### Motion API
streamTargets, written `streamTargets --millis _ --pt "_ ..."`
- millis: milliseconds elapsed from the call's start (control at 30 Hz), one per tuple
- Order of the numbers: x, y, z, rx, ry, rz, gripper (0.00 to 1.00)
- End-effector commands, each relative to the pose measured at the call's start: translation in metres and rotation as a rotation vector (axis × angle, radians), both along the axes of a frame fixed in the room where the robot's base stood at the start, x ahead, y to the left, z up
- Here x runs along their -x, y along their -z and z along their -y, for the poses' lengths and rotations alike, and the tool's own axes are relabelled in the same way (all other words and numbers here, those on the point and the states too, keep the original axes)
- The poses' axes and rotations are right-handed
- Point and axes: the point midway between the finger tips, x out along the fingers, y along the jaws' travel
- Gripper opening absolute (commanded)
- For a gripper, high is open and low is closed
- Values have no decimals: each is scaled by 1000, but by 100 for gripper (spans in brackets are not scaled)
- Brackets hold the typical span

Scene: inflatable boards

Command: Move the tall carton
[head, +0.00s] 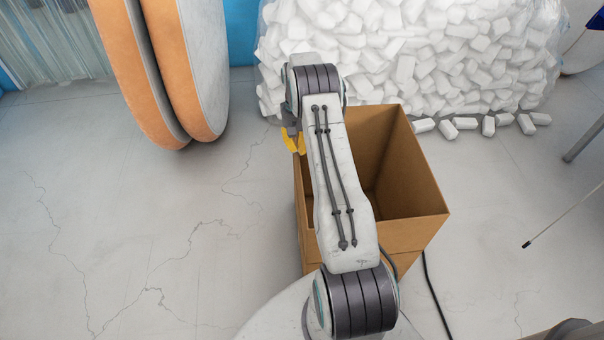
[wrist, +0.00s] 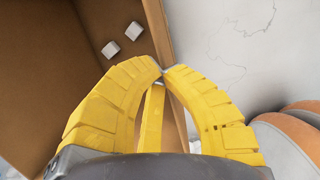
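The tall carton (head: 408,165) is a brown, open-topped box standing on the floor, partly hidden behind my arm in the head view. In the wrist view its inside (wrist: 40,70) fills the left, with two small white pieces (wrist: 122,40) at the bottom. My gripper (wrist: 162,71) has yellow fingers, one on the inner and one on the outer side of a carton wall. The tips are close together with the wall's rim between them, so it looks shut on that wall. In the head view the gripper (head: 293,141) shows only partly at the carton's left side.
A big clear bag of white foam pieces (head: 420,60) stands close behind the carton, with several loose pieces (head: 466,123) on the floor. Orange-edged boards (head: 165,75) stand at the back left. A black cable (head: 435,295) lies right of the carton. The left floor is clear.

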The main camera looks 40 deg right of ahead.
Motion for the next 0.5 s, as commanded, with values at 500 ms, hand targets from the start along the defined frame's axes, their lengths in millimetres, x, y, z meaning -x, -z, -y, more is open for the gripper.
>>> streamTargets --millis 500 --pt "42 0 -23 0 0 -1 0"
